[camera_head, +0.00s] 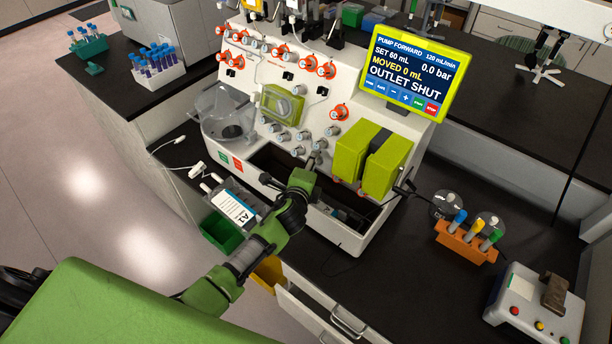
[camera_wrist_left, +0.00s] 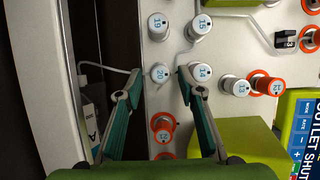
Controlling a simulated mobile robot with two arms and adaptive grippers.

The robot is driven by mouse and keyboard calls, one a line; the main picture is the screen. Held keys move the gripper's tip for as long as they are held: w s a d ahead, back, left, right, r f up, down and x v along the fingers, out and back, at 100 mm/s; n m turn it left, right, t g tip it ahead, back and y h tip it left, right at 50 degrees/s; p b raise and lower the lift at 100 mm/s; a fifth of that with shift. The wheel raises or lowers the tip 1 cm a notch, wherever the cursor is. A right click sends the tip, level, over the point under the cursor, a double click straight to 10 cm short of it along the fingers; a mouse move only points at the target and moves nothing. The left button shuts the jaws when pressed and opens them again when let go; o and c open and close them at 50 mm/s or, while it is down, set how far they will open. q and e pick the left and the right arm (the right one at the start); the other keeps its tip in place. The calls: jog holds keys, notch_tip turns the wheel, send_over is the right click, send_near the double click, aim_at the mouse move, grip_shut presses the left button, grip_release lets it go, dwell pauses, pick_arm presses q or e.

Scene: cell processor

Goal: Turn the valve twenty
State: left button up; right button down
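Valve 20 (camera_wrist_left: 160,73) is a pale round knob with a blue-printed label, on the white front panel of the cell processor (camera_head: 232,70). In the left wrist view it lies between the two spread fingertips of my left gripper (camera_wrist_left: 160,79). The left finger shows a gap to the knob; the right fingertip is close to valve 14 (camera_wrist_left: 202,72). In the head view my left gripper (camera_head: 316,160) is at the lower panel and its fingers are mostly hidden by the arm. My right gripper is not in view.
Valves 19 (camera_wrist_left: 157,24) and 15 (camera_wrist_left: 200,26) sit above; an orange-ringed valve (camera_wrist_left: 162,132) sits below. The screen (camera_head: 408,75) reads "OUTLET SHUT", "MOVED 0 mL". Green blocks (camera_head: 356,150) are right of the gripper. An orange tube rack (camera_head: 466,245) stands on the counter.

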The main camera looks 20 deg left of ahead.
pick_arm(q)
jog(key=a+v, duration=0.1)
jog(key=v, duration=1)
jog(key=shift+d, duration=0.45)
